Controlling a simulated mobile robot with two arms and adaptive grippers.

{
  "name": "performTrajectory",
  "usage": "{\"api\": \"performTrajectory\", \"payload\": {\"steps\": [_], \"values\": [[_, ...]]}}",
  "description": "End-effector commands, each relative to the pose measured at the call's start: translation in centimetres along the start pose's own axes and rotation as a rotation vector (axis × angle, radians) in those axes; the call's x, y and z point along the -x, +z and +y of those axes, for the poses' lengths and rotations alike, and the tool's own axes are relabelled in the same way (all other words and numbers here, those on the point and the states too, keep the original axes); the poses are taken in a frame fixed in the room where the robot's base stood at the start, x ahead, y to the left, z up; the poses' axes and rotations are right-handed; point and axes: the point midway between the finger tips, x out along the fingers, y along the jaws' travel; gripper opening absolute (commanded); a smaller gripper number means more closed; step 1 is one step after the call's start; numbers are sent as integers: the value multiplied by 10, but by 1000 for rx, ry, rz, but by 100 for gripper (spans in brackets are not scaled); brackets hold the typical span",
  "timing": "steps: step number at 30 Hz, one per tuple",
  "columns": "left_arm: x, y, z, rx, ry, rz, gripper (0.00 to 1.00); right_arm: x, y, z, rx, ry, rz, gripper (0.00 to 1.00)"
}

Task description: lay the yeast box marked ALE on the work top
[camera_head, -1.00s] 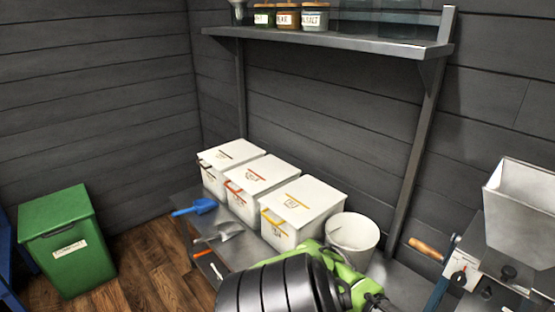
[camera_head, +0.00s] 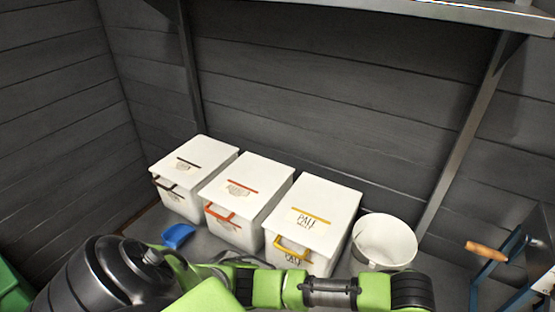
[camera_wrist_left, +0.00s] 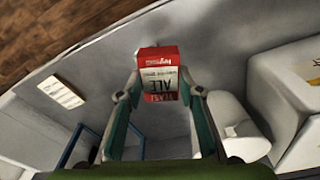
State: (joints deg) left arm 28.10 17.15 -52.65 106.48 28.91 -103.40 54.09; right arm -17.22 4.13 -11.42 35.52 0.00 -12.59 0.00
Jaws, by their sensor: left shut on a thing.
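The yeast box (camera_wrist_left: 158,72), red and white and marked ALE, shows in the left wrist view. My left gripper (camera_wrist_left: 160,94) is shut on it, with one finger on each side of the box. A grey surface lies behind the box; I cannot tell how far the box is from it. In the head view the grey work top (camera_head: 208,243) shows in front of the bins, partly hidden by my left arm. The left gripper itself and the box do not show there. My right gripper is in neither view.
Three white lidded bins (camera_head: 192,155) (camera_head: 245,185) (camera_head: 315,205) stand in a row on the work top. A white bucket (camera_head: 385,243) stands right of them, and a blue scoop (camera_head: 178,236) lies at their left. A wooden-handled tool (camera_head: 487,251) is at the right.

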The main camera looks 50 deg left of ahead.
Motion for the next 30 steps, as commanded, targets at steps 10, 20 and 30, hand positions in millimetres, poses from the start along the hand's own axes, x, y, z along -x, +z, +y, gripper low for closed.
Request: {"api": "performTrajectory", "payload": {"steps": [10,20,30], "values": [[-6,-17,53,-57,-14,1,16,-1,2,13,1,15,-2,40],[-24,-18,9,-53,-20,-1,16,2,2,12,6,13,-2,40],[-73,-18,-63,-54,-18,-2,16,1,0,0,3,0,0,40]]}}
